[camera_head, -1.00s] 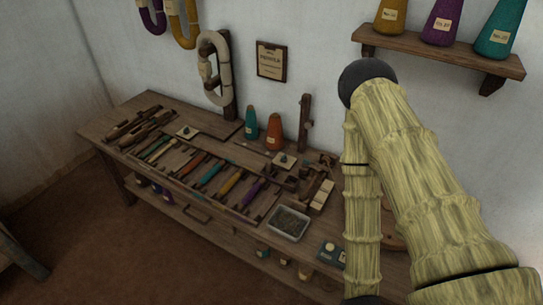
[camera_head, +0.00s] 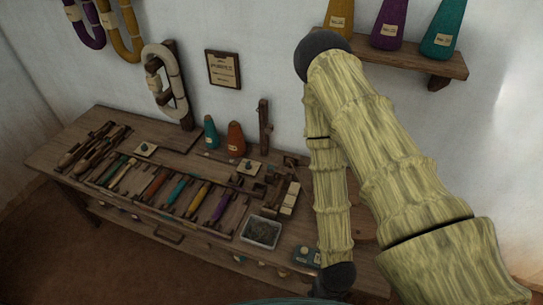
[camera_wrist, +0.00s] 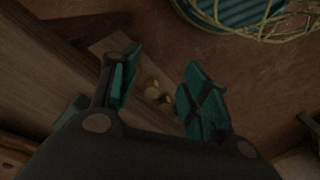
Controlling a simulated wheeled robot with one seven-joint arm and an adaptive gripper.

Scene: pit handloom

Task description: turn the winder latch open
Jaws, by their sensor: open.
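In the wrist view my gripper (camera_wrist: 153,88) is open, with its two teal-padded fingers spread apart and nothing held between them. A small pale, brass-coloured piece (camera_wrist: 153,94) on a wooden part shows in the gap, beyond the fingertips. I cannot tell for sure whether this piece is the winder latch. A long wooden beam (camera_wrist: 50,82) runs diagonally on the left of that view. In the head view my gripper is not visible, and I cannot make out the winder latch there.
In the wrist view a teal ribbed thing (camera_wrist: 235,10) with loose yellow strands lies at the upper right. In the head view the workbench (camera_head: 60,152) holds several shuttles and a grey tray (camera_head: 261,232). A wall shelf (camera_head: 395,57) carries cones.

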